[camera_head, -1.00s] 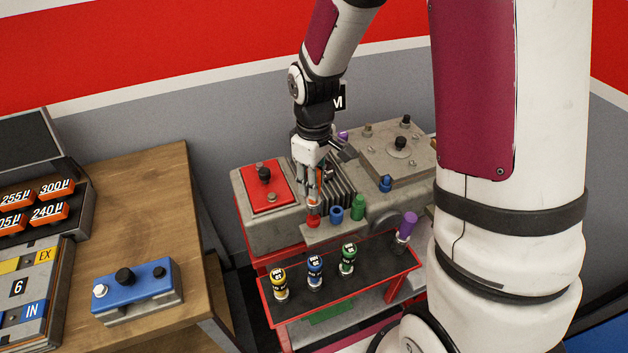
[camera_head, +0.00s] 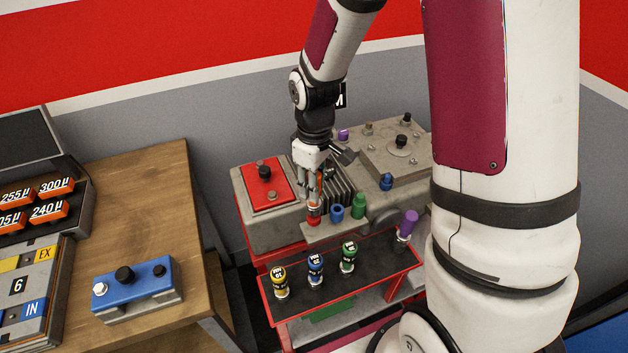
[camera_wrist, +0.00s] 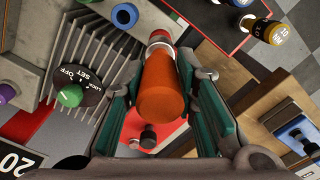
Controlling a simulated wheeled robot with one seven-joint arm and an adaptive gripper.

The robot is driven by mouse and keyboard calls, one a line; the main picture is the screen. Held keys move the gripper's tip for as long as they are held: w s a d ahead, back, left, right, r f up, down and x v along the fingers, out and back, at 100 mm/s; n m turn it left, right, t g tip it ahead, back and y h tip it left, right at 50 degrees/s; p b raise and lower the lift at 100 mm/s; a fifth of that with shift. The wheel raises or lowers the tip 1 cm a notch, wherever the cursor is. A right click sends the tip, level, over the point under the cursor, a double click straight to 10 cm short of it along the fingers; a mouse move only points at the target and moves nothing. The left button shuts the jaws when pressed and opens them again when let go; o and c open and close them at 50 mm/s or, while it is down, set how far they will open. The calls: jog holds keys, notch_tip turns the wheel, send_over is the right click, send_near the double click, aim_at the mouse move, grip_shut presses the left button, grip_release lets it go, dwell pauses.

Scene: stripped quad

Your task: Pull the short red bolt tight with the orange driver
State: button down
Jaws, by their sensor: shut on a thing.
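My gripper (camera_head: 314,188) is shut on the orange driver (camera_wrist: 162,92), which stands upright between its fingers. In the head view the driver is mostly hidden by the fingers. Its lower end is over the red bolt (camera_head: 313,220) at the left end of a grey ledge (camera_head: 322,232) on the machine's front. The red bolt also shows past the driver's tip in the wrist view (camera_wrist: 160,36). The tip and the bolt look lined up and touching, but the exact seating is hidden. A blue bolt (camera_head: 337,213) and a green bolt (camera_head: 358,206) stand to its right.
A black, red-edged rack (camera_head: 331,281) in front holds yellow (camera_head: 280,281), blue (camera_head: 315,268), green (camera_head: 348,256) and purple (camera_head: 406,228) drivers. Cooling fins (camera_head: 338,180) and a red plate (camera_head: 268,187) lie close to my gripper. A wooden bench (camera_head: 150,220) stands left.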

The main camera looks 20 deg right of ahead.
jog(key=shift+f, duration=1.1)
jog(key=shift+m, duration=1.1)
jog(key=shift+m, duration=1.1)
jog(key=shift+m, duration=1.2)
